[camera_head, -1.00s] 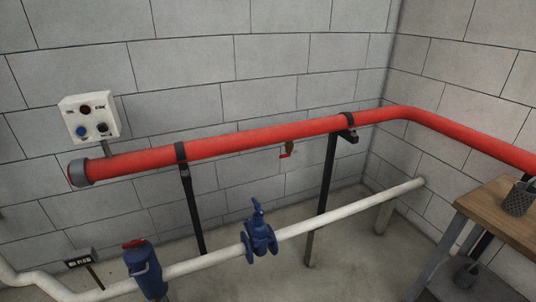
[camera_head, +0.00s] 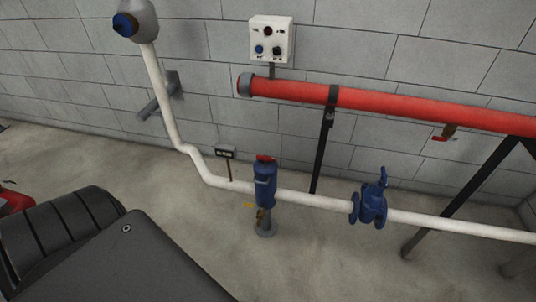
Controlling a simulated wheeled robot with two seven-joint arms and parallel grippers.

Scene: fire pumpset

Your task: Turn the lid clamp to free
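A blue upright cylindrical housing (camera_head: 265,187) with a red top (camera_head: 264,159) stands on the white pipe, near the middle of the head view. A small brass-coloured part (camera_head: 262,214) shows low on its front. A clamp on its lid is too small to make out clearly. Neither of my grippers is in view.
A blue valve (camera_head: 372,203) sits on the white pipe (camera_head: 460,228) to the right. A small black sign (camera_head: 225,153) stands left of the housing. A red pipe (camera_head: 400,104) and a control box (camera_head: 271,40) are behind. A dark ribbed object (camera_head: 70,235) fills the lower left. The floor between is bare.

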